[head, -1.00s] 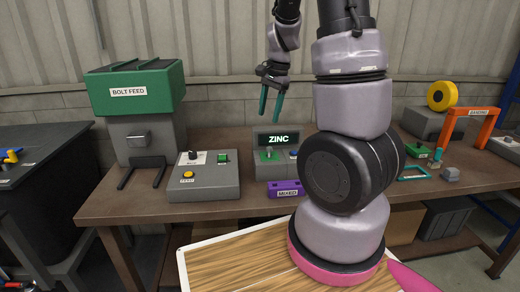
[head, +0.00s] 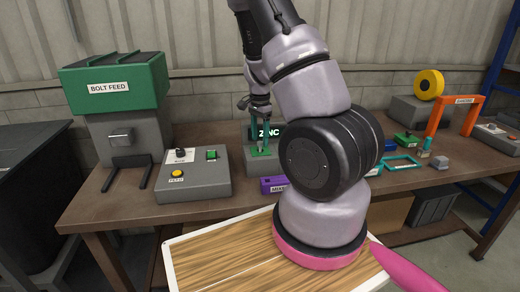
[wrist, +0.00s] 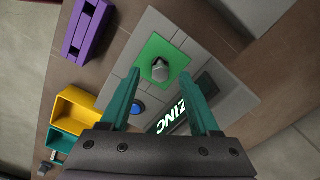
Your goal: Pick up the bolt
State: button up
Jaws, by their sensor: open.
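A small grey bolt (wrist: 159,70) stands on the green pad (wrist: 176,54) of the grey ZINC station (wrist: 235,100) in the wrist view. My gripper (wrist: 160,78) is open, its teal fingers pointing at the pad with the bolt showing between their tips. I cannot tell how far the tips are above the bolt. In the head view my gripper (head: 259,145) is over the front of the ZINC station (head: 250,162), where its fingers partly hide the pad and the sign.
The purple bin (head: 273,185) sits in front of the station. A grey button box (head: 193,183) and the bolt feed (head: 118,85) stand to the left. A yellow bin (wrist: 76,110) and a blue button (wrist: 138,108) show near my gripper in the wrist view.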

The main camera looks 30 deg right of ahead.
aim_at(260, 142)
jog(key=shift+f, duration=1.55)
grip_shut()
notch_tip(260, 142, up, 10)
jog(key=shift+r, duration=0.1)
